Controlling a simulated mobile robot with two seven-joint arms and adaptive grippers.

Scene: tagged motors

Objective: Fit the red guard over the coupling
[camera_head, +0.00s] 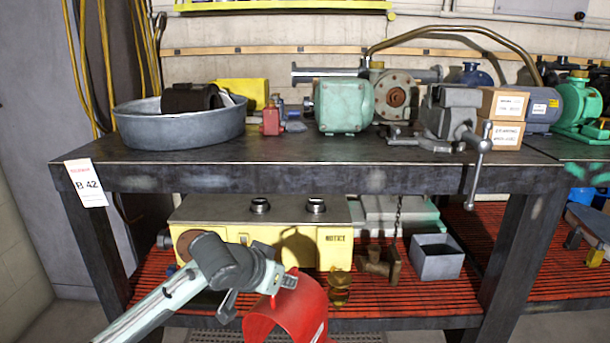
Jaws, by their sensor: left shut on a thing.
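A red curved guard (299,306) shows in the head view at the bottom middle, in front of the bench's lower shelf. My left gripper (262,287) comes in from the lower left and is shut on the guard's upper left edge. The guard is held in the air, its arched side up and its lower part cut off by the frame. On the bench top, a light green motor (345,106) stands beside a round flanged pump (397,95). I cannot tell which part is the coupling. My right gripper is not in view.
The bench top (290,150) holds a round metal tub (180,125), a vise (452,115) and cardboard boxes (503,105). Its front edge carries a paper tag (86,183). The lower shelf holds a yellow box (335,250) and a grey bin (436,260).

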